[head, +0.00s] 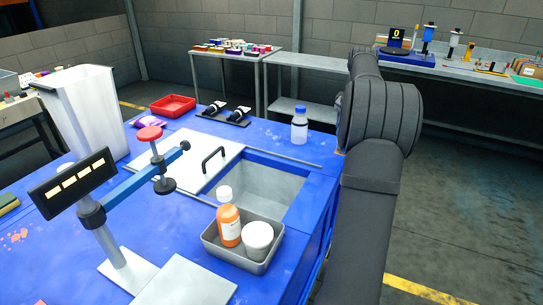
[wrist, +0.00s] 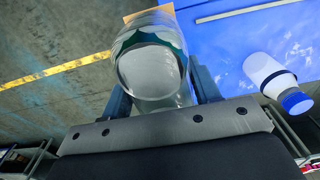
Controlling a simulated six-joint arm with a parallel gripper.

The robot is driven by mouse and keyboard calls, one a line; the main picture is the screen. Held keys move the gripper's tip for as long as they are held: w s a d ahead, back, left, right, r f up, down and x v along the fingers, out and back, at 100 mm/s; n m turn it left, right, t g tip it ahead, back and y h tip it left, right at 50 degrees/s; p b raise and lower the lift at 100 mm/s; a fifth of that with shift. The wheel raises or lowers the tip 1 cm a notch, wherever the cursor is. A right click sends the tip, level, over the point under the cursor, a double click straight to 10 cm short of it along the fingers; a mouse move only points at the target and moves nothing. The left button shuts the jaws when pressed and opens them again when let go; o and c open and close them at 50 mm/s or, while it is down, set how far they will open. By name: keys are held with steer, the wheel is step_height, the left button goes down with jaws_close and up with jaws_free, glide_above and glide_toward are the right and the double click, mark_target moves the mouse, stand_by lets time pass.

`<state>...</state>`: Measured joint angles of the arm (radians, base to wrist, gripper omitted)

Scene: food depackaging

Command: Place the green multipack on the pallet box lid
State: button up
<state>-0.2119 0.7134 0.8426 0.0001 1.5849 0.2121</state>
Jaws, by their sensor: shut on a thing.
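My gripper (wrist: 162,92) is shut on a clear, rounded thing with a dark green band (wrist: 150,66), seen from its pale end between the two fingers. It may be the green multipack; I cannot tell its whole shape. In the head view my black-sleeved arm hides the gripper and its load. A white flat panel with a black handle, which looks like the pallet box lid (head: 187,158), lies on the blue table beside an open rectangular bin (head: 262,190). An orange patch (wrist: 150,13) shows beyond the held thing.
A blue-capped bottle (head: 299,126) stands near the table's right edge, also in the wrist view (wrist: 270,77). A grey tray (head: 222,253) holds an orange bottle and white tub. A red-knobbed stand (head: 149,133), display (head: 72,184) and tall white bin (head: 85,115) stand left.

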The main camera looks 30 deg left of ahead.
steer(key=shift+w+a+f, duration=0.35)
steer(key=shift+a+f, duration=1.45)
steer(key=shift+a, duration=0.1)
steer(key=shift+w+a+f, duration=0.4)
steer(key=shift+a+f, duration=1.45)
steer(key=shift+w+a+f, duration=0.35)
steer(key=shift+a+f, duration=1.45)
steer(key=shift+a, duration=0.1)
steer(key=shift+f, duration=0.1)
steer(key=o, duration=1.3)
step_height(320, 180, up, 12)
steer(key=shift+r, duration=0.1)
